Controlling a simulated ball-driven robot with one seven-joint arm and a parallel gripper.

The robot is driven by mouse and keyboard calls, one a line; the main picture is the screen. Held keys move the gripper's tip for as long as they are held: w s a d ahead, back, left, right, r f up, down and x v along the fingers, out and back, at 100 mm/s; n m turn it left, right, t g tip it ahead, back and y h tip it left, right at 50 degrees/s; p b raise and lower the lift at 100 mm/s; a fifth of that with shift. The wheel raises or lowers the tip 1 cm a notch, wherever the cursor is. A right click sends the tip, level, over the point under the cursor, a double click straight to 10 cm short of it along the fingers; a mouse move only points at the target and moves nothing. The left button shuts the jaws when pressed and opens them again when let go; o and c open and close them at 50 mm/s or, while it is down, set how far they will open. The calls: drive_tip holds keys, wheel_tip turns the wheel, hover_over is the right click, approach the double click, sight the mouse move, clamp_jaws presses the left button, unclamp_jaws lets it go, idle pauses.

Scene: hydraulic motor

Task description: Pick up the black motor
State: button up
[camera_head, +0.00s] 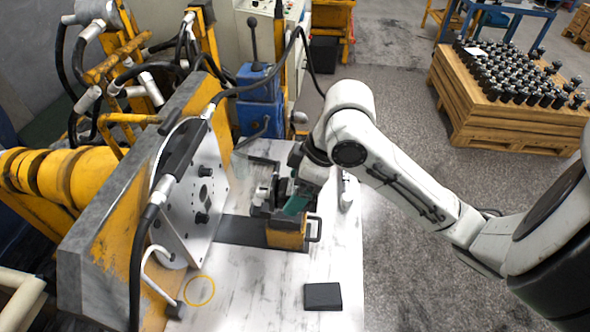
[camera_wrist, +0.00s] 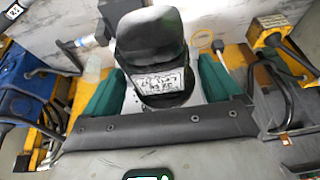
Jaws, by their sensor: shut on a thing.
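The black motor (camera_wrist: 150,42) fills the upper middle of the wrist view, with a white printed label on its face. The green fingers of my gripper (camera_wrist: 158,88) stand on its left and right sides, and the gripper is shut on it. In the camera_head view my gripper (camera_head: 292,200) is above the white table, to the right of the round metal plate. The motor is mostly hidden there by the gripper. I cannot tell whether the motor touches what is below it.
A yellow block with a handle (camera_head: 287,234) sits just below my gripper. A round metal plate (camera_head: 200,195) on a tilted yellow frame stands to the left. A dark flat box (camera_head: 323,296) lies on the white table (camera_head: 255,300). A wooden crate (camera_head: 480,115) bears many black motors at the back right.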

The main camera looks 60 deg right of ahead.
drive_tip(key=shift+a+r+p, duration=0.3)
drive_tip(key=shift+r+p, duration=0.3)
drive_tip(key=shift+r, duration=0.15)
drive_tip(key=s, duration=0.1)
drive_tip(key=p, duration=0.1)
drive_tip(key=s+p, duration=0.1)
drive_tip(key=shift+s+a+r, duration=0.25)
drive_tip(key=shift+s+r, duration=0.1)
drive_tip(key=shift+r, duration=0.05)
drive_tip(key=p, duration=0.1)
drive_tip(key=s+p, duration=0.1)
drive_tip(key=shift+s+a+r+p, duration=0.15)
drive_tip(key=shift+s+a+p, duration=0.1)
drive_tip(key=shift+a+p, duration=0.1)
